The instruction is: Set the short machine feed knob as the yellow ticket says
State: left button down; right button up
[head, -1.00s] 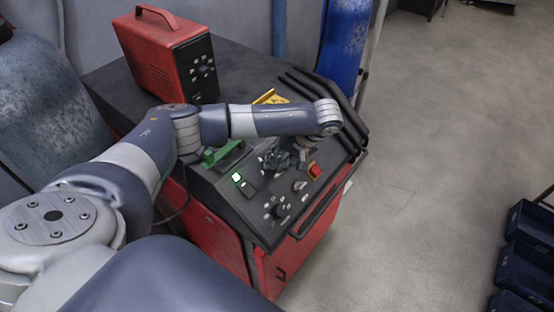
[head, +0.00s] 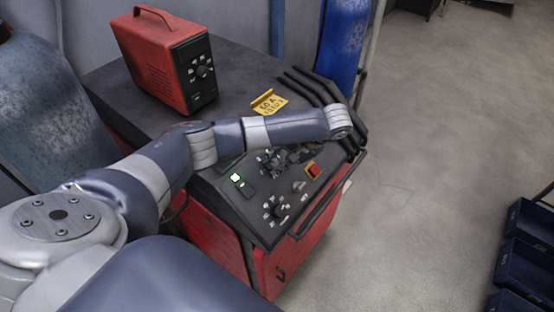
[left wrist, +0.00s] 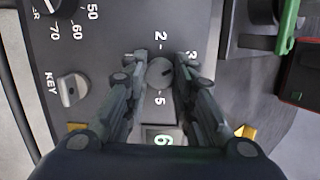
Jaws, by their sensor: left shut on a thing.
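The yellow ticket (head: 268,103) stands on the dark top behind my arm. Its upper line looks like "60 A"; its lower line is too small to read surely. The feed knob (left wrist: 160,72) is a small round grey knob on the dark panel, with 2, 3 and 5 printed around it. A dark mark shows on its face, but its exact setting is unclear. My left gripper (left wrist: 158,75) is shut on this knob, a finger on each side. In the head view the left gripper (head: 283,158) is low over the panel, partly hidden by my arm.
A key switch (left wrist: 72,90) and a larger dial (head: 278,211) sit beside the knob. A green lever (left wrist: 287,25) is at upper right. A red unit (head: 165,58) stands on the top.

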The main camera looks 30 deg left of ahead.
dwell(0.4)
pick_arm(q)
jog(key=c, duration=1.3)
grip_release()
jog(key=shift+w+d+r, duration=0.15)
jog(key=shift+d+r, duration=0.2)
jog(key=shift+r, duration=0.15)
jog(key=v, duration=1)
jog(key=shift+d+r, duration=0.3)
jog(key=shift+f, duration=0.1)
